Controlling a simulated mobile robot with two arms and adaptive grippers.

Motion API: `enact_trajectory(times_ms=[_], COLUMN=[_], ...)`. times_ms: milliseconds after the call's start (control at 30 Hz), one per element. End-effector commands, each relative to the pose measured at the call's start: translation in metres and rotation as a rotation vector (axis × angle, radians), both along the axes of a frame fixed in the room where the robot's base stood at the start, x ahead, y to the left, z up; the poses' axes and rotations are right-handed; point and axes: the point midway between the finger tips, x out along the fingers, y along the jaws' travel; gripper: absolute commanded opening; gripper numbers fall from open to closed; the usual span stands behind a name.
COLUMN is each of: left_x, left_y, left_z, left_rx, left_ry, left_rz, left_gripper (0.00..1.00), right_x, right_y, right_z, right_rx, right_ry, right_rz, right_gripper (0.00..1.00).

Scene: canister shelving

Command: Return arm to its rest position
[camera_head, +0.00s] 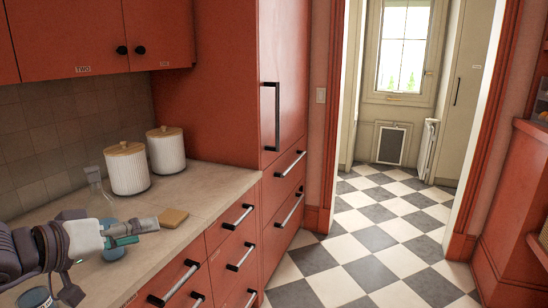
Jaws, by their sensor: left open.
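My left gripper (135,229) reaches in from the left, over the counter, and points right. It is open with nothing seen between its fingers. Two white ribbed canisters with wooden lids stand upright on the counter behind it, apart from the gripper: a nearer canister (127,170) and a farther canister (166,152). My right gripper does not show.
The counter (205,178) holds a clear bottle (97,190) beside the nearer canister and a small tan block (173,217) just past the gripper. A blue-and-white item (35,298) sits at the lower left. Red drawers (233,248) front the counter. The checkered floor (375,238) is clear through the doorway.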

Motion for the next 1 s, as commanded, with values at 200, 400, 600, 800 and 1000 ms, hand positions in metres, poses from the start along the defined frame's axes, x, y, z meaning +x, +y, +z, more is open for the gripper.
enact_trajectory(times_ms=[200, 400, 600, 800, 1000], left_x=[-0.039, -0.051, -0.018, -0.054, -0.128], left_y=[-0.109, -0.118, -0.025, 0.012, 0.005], left_z=[-0.001, 0.041, -0.056, -0.2, -0.302], left_rx=[-0.745, -2.071, 2.434, 1.737, 1.257], left_ry=[0.329, 0.999, -0.982, -0.379, 0.094], left_rz=[-0.217, -0.296, 0.074, -0.073, -0.122], left_gripper=[0.57, 0.57, 0.57, 0.57, 0.57], right_x=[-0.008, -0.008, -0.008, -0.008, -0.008], right_y=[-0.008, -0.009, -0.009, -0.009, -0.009], right_z=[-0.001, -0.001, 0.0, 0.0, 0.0], right_rx=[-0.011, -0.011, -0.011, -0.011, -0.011], right_ry=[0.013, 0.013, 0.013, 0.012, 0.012], right_rz=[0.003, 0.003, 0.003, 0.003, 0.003], right_gripper=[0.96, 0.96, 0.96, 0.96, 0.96])
